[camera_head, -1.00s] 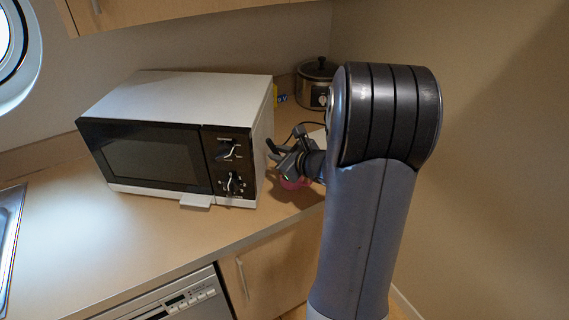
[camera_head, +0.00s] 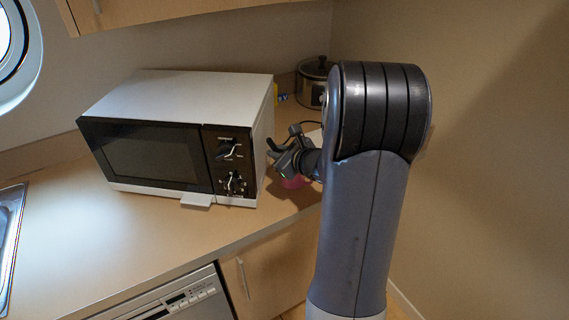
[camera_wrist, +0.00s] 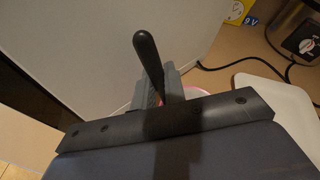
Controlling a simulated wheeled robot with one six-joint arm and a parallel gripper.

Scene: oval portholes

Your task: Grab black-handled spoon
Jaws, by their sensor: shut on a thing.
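The black-handled spoon (camera_wrist: 147,55) shows in the wrist view as a dark rounded handle rising from between the fingers. My gripper (camera_wrist: 170,82) is shut on this handle. The spoon's lower end is hidden behind the fingers and the gripper body. In the head view my gripper (camera_head: 280,158) is just right of the microwave, above a pink round container (camera_head: 295,182). The container's pink rim (camera_wrist: 195,92) shows partly behind the fingers in the wrist view.
The white microwave (camera_head: 185,90) stands close left of my gripper. A slow cooker (camera_head: 312,85) and a small yellow-blue item (camera_head: 280,97) are behind. A white flat item (camera_wrist: 262,95) and a black cable (camera_wrist: 235,64) lie to the right. The counter front is clear.

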